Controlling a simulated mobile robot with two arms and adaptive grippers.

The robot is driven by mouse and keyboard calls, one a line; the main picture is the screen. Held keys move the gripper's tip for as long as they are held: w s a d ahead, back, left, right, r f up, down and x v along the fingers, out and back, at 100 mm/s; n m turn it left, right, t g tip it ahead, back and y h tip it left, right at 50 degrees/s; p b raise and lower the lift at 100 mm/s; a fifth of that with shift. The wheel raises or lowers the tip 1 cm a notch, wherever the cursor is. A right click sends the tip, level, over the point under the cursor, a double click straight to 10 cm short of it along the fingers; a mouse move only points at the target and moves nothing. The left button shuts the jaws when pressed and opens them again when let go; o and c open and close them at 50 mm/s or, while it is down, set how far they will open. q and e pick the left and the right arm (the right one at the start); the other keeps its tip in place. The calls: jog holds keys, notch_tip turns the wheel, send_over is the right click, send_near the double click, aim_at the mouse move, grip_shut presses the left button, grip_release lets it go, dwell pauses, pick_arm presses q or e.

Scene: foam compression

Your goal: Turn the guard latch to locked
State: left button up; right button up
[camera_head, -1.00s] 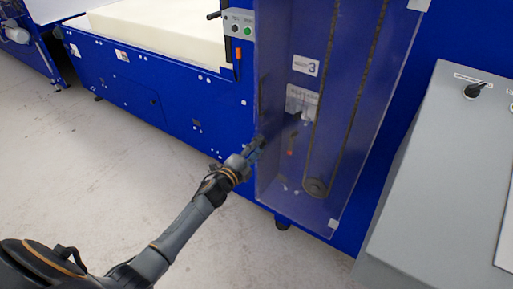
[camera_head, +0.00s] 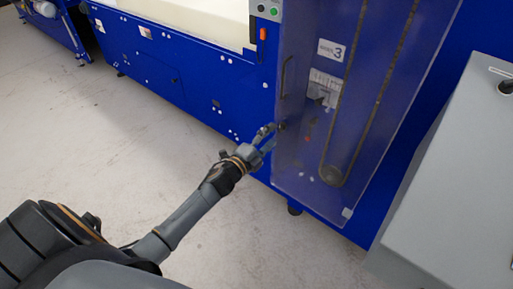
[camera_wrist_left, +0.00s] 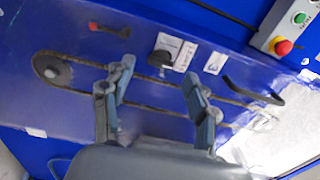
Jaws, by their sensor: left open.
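The clear guard (camera_head: 300,165) is a tall see-through panel over a chain drive on the blue machine. A dark handle (camera_head: 286,76) is on its left edge and also shows in the wrist view (camera_wrist_left: 252,93). A black knob (camera_head: 319,99) sits by a white label; in the wrist view the knob (camera_wrist_left: 160,58) appears beyond my fingertips. I cannot tell for certain which part is the guard latch, or its setting. My left gripper (camera_head: 272,135) is at the guard's lower left edge, open, with nothing seen between its fingers (camera_wrist_left: 158,73). My right gripper is not in view.
A button box (camera_head: 267,8) is above the guard's left side. A grey console (camera_head: 450,175) stands at right. A cream foam block (camera_head: 190,18) lies on the machine. The floor at left is clear.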

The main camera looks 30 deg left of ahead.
pick_arm(q)
jog(key=s+a, duration=0.1)
jog(key=s, duration=0.7)
jog(key=shift+s+a, duration=0.15)
jog(key=shift+s, duration=0.05)
jog(key=s+f+n+g+y, duration=0.1)
jog(key=s+f+n+g, duration=0.25)
jog(key=f, duration=0.65)
jog(key=s+f+n+g+y, duration=0.1)
jog(key=s+f+n+g, duration=0.3)
jog(key=f, duration=0.7)
jog(key=s+f+n+y, duration=0.1)
jog(key=s+f+n, duration=0.1)
jog(key=s+f, duration=0.6)
jog(key=s+d+f+n+g, duration=0.2)
jog(key=s+f, duration=0.4)
jog(key=s, duration=0.4)
jog(key=s+d+f+n+g, duration=0.2)
jog(key=s+f+n+g, duration=0.1)
jog(key=s+f, duration=0.4)
jog(key=s+d+f+n+g, duration=0.2)
jog(key=s+f+g, duration=0.2)
jog(key=s, duration=0.8)
notch_tip(320, 180, down, 3)
jog(key=shift+s+d+r+n, duration=0.2)
jog(key=shift+s+n, duration=0.1)
jog(key=shift+n, duration=0.05)
